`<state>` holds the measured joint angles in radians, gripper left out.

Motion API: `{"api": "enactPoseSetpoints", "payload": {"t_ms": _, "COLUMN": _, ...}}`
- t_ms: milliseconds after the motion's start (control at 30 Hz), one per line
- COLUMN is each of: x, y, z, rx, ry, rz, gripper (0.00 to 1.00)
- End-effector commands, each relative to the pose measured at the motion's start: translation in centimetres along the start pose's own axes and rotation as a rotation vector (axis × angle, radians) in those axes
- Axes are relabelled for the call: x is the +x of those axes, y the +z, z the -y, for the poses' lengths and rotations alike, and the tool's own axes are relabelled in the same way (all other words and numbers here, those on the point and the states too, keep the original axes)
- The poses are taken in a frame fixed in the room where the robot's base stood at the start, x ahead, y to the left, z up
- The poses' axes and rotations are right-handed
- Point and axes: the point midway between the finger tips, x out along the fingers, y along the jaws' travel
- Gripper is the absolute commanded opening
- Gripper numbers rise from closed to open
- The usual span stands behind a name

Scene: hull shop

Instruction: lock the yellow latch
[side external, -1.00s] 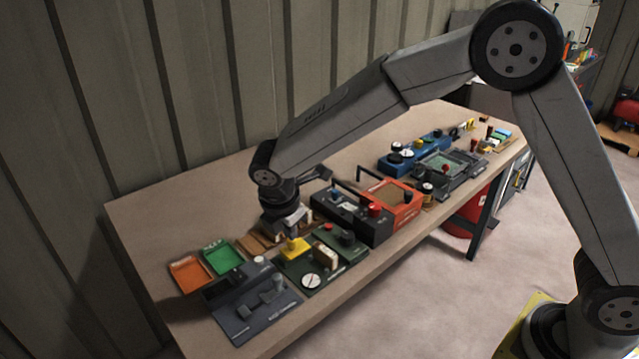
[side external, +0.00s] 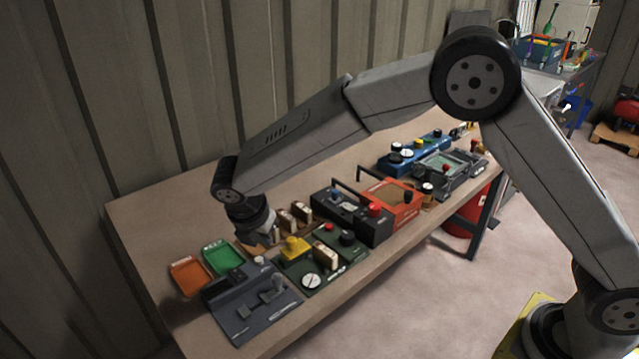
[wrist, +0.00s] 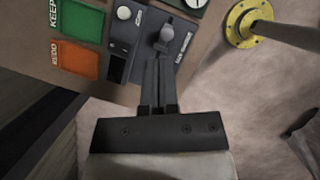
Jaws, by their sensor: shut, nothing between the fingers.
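The yellow latch (side external: 293,247) is a chunky yellow block on a dark green panel (side external: 338,262) near the front left of the bench. It does not show clearly in the wrist view. My gripper (side external: 270,239) is just left of and behind the latch in the side view, apart from it as far as I can tell; its fingertips are hard to make out there. In the wrist view my gripper (wrist: 159,62) shows two dark fingers together, with nothing held, pointing over the grey panel (wrist: 120,33).
The grey panel also shows in the side view (side external: 236,322), front left. Orange (side external: 190,279) and green (side external: 217,257) trays lie left of it. Wooden blocks (side external: 301,211), a black box (side external: 372,230) and an orange-red box (side external: 404,212) stand to the right. Bare bench lies at the far left.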

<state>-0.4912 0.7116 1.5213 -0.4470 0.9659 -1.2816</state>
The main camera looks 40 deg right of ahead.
Motion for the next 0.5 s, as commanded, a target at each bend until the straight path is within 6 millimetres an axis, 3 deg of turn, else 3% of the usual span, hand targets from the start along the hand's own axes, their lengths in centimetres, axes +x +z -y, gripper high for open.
{"api": "enactPoseSetpoints", "payload": {"t_ms": 267, "x": 2.6, "y": 0.0, "z": 0.1, "rx": 0.000, "ry": -0.005, "rz": 0.000, "gripper": 0.00}}
{"api": "enactPoseSetpoints", "payload": {"t_ms": 500, "x": 6.2, "y": 0.0, "z": 0.1, "rx": 0.001, "ry": -0.005, "rz": 0.000, "gripper": 0.00}}
